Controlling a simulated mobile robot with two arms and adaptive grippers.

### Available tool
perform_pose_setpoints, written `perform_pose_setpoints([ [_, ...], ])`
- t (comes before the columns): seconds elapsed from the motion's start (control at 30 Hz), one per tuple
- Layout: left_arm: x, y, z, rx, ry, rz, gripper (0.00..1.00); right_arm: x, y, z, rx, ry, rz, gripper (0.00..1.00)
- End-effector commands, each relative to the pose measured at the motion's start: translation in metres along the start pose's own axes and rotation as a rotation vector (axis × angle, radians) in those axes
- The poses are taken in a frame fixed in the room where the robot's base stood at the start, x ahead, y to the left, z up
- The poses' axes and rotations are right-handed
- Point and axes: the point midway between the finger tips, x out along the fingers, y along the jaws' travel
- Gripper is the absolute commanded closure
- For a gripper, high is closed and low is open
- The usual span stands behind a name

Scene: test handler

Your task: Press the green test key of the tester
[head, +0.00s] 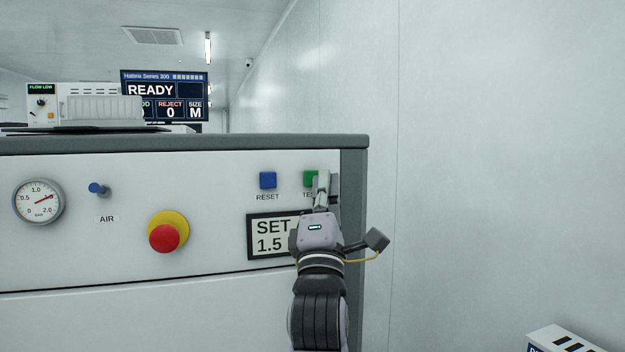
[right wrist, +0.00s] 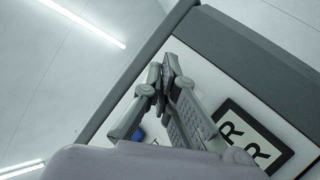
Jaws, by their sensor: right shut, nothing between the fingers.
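The green test key (head: 308,178) is on the upper right of the tester's white front panel (head: 215,215). The label under it is partly covered by my right gripper (head: 322,177). The gripper is shut and empty, with its fingertips overlapping the right part of the green key. I cannot tell whether they touch it. In the right wrist view the closed fingertips (right wrist: 168,66) are in front of the panel, and the green key is hidden there. My left gripper is not in view.
The blue reset key (head: 268,180) is just left of the green key. A red emergency knob (head: 164,238), a blue air switch (head: 97,189) and a pressure gauge (head: 38,201) are further left. The set display (head: 262,248) is partly behind my right gripper. The monitor (head: 150,90) reads READY.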

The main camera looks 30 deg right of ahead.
Motion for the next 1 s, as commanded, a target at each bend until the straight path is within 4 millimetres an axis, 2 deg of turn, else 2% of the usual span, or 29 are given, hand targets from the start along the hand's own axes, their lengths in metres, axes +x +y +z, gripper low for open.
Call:
perform_pose_setpoints([
  [1.0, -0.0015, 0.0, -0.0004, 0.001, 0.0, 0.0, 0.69, 0.0062, -0.0042, -0.0042, 0.0, 0.0, 0.0, 1.0],
])
